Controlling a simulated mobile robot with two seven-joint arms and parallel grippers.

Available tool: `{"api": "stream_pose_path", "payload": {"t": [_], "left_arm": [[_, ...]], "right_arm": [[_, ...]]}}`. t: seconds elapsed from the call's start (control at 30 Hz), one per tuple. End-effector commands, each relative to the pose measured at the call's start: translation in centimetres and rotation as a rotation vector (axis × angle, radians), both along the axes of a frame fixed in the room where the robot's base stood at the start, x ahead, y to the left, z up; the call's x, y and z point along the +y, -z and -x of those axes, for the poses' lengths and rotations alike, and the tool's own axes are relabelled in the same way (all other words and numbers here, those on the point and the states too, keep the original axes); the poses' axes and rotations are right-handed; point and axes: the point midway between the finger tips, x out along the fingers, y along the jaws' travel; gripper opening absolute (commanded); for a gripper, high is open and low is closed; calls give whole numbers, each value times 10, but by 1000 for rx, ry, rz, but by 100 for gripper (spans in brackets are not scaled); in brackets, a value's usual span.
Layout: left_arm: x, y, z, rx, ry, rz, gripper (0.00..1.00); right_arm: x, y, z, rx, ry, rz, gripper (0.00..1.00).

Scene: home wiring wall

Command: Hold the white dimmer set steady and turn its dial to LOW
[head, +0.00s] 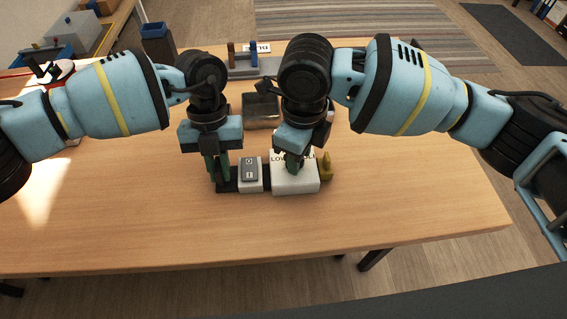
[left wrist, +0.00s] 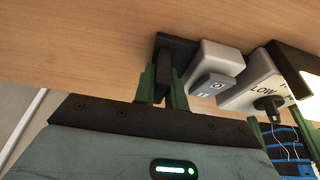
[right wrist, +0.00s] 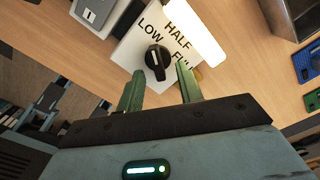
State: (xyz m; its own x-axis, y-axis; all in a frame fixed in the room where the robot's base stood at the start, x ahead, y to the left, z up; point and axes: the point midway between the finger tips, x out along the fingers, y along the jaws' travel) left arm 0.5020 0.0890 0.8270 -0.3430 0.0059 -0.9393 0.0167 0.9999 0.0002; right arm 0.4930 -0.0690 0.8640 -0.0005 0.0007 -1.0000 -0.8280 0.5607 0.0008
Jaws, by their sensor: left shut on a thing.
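The white dimmer set has a black base (left wrist: 178,46), a white switch block (head: 250,183) with a grey rocker, and a white dimmer box (head: 296,186) marked LOW, HALF and FULL. Its black dial (right wrist: 157,62) carries a white mark; the mark appears to face the LOW side, but its exact setting is hard to tell. My left gripper (head: 219,183) is shut on a black upright part (left wrist: 166,72) at the base's left end. My right gripper (right wrist: 159,90) is open over the dimmer box, its fingers apart near the dial, not visibly gripping it. In the head view, that gripper hides the dial.
A yellow-green object (head: 326,167) stands close to the dimmer box's right side. A grey metal box (head: 262,110) lies behind the set, with a tool rack (head: 254,67) farther back. The wooden table (head: 400,200) is clear in front and at right.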

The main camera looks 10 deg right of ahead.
Motion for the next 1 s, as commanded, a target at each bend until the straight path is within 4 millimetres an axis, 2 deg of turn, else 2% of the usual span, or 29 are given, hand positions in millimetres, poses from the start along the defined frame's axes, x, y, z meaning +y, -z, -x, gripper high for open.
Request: {"api": "stream_pose_path", "payload": {"t": [0.13, 0.23, 0.5, 0.7, 1.0], "left_arm": [[0, 0, 0, 0, 1, 1, 0], [0, 0, 0, 0, 1, 1, 0], [0, 0, 0, 0, 1, 1, 0], [0, 0, 0, 0, 1, 1, 0], [0, 0, 0, 0, 1, 1, 0]], "right_arm": [[0, -6, 0, -2, 0, -1, 36], [0, -18, -1, -3, 0, -1, 36], [0, -71, -1, -3, 1, -1, 36], [0, -103, 0, -2, -1, -1, 36], [0, -120, 0, 0, 0, 0, 36]]}}
